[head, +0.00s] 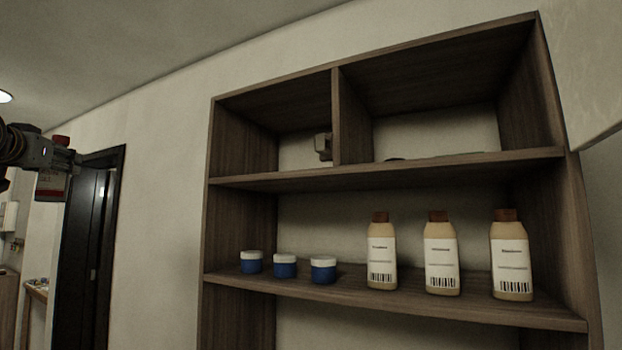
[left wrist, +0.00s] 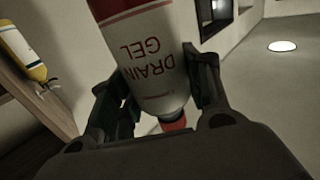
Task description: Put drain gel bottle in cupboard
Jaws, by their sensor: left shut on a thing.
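The drain gel bottle (left wrist: 150,65) is white with red bands, red lettering and a red cap. In the left wrist view it sits between the two fingers of my left gripper (left wrist: 158,95), which is shut on it. In the head view my left gripper (head: 66,158) is at the far left, and the bottle (head: 52,187) is partly hidden by it, its red cap showing on top. The bottle is held in the air, well left of the open-fronted wooden cupboard (head: 370,172). My right gripper is not in view.
The lower shelf holds three blue jars with white lids (head: 285,268) and three beige bottles with brown caps (head: 442,258). A divider (head: 350,115) splits the upper level. A small grey object (head: 323,146) sits left of it; the right compartment looks largely clear. A dark door (head: 90,250) stands left.

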